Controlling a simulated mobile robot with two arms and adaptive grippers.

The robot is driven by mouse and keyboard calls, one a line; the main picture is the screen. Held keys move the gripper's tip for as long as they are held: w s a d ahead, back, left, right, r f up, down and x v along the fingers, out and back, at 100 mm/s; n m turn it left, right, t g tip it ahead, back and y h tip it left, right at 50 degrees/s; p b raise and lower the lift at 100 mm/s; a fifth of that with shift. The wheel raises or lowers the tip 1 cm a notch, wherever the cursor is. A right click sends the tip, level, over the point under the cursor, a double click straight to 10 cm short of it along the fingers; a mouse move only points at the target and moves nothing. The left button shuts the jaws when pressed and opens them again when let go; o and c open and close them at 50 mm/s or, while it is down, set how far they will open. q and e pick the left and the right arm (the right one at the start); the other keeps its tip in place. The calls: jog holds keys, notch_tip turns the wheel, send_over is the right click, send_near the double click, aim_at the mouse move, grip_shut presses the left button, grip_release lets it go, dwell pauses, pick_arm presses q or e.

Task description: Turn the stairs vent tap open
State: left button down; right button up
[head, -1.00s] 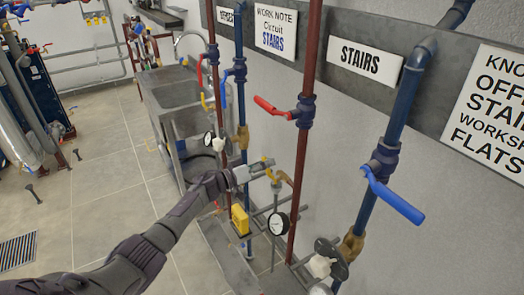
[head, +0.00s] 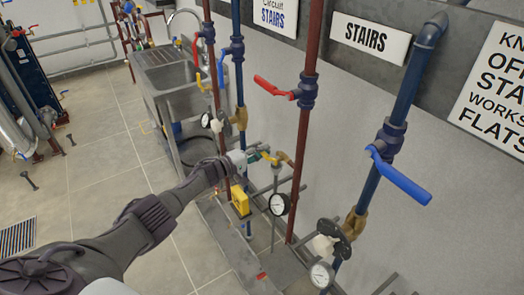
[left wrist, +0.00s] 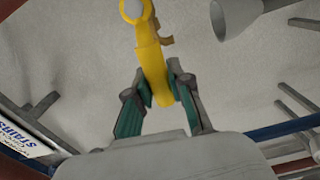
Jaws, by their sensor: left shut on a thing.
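The small yellow tap handle (head: 272,158) sits at the foot of the red pipe below the STAIRS sign (head: 371,40), by a brass fitting. My left gripper (head: 262,154) reaches it from the left. In the left wrist view the yellow handle (left wrist: 150,62) stands between the green finger pads, and the left gripper (left wrist: 160,90) is shut on its lower end. The tap's body is partly hidden in the head view. My right gripper is not in view.
A red lever (head: 273,88) is on the red pipe above, and a blue lever (head: 400,180) is on the blue pipe at right. A pressure gauge (head: 279,204) hangs just below the tap.

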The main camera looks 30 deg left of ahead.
pick_arm(q)
jog(key=shift+f+n, duration=0.3)
jog(key=shift+n, duration=0.2)
jog(key=c, duration=1)
grip_release()
jog(key=v, duration=1.2)
jog(key=shift+a, duration=0.1)
jog(key=shift+f, duration=0.1)
